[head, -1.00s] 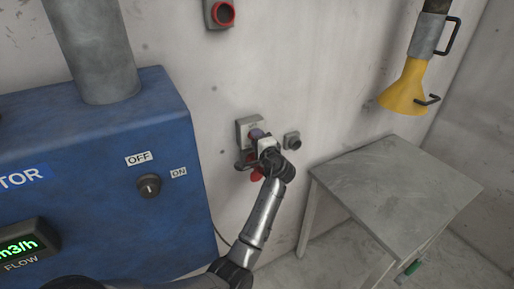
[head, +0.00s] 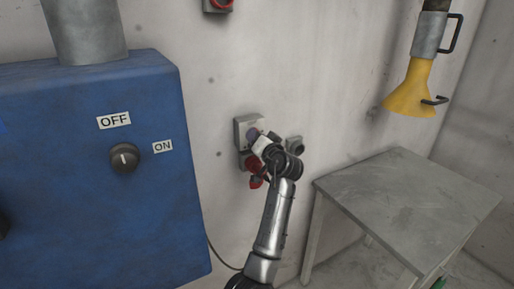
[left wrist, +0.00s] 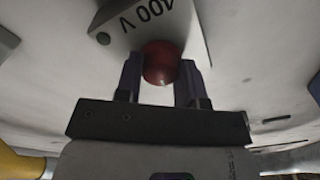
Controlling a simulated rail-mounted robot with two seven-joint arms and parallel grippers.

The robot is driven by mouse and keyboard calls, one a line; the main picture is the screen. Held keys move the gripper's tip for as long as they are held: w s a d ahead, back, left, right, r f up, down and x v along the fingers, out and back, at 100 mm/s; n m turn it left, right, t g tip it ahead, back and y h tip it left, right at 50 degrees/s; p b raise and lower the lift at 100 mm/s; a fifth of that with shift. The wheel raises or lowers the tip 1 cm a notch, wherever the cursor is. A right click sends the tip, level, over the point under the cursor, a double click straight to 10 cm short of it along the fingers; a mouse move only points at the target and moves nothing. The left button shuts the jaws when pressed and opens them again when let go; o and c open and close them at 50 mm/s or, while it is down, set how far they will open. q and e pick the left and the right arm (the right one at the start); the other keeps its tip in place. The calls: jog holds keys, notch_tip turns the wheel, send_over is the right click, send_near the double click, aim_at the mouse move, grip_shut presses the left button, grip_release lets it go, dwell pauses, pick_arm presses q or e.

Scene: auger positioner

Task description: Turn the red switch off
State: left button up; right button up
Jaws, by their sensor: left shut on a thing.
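My left gripper (head: 266,146) is at a grey wall box (head: 242,128) and blocks part of it. Red parts (head: 257,166) show just below and beside the gripper. In the left wrist view, a rounded red part (left wrist: 159,62) sits between the two fingers of my left gripper (left wrist: 160,80), which are shut on it. It is under a grey housing (left wrist: 150,22) marked "400 V". I cannot tell whether this red part is a switch or a plug. My right gripper is not in view.
A blue cabinet (head: 60,190) at the left has a black knob (head: 125,158) with OFF and ON labels. A red-ringed wall fitting (head: 218,5) is cut off at the top. A grey table (head: 410,205) and a yellow funnel (head: 410,90) are at the right.

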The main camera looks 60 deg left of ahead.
pick_arm(q)
jog(key=shift+n+b, duration=0.95)
jog(key=shift+n, duration=0.25)
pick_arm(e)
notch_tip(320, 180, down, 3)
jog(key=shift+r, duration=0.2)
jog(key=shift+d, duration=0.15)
pick_arm(q)
jog(key=shift+r, duration=0.1)
jog(key=o, duration=0.9)
jog(key=d, duration=0.9)
jog(key=s+d+f+p, duration=0.1)
jog(key=d, duration=0.3)
jog(key=shift+d, duration=0.4)
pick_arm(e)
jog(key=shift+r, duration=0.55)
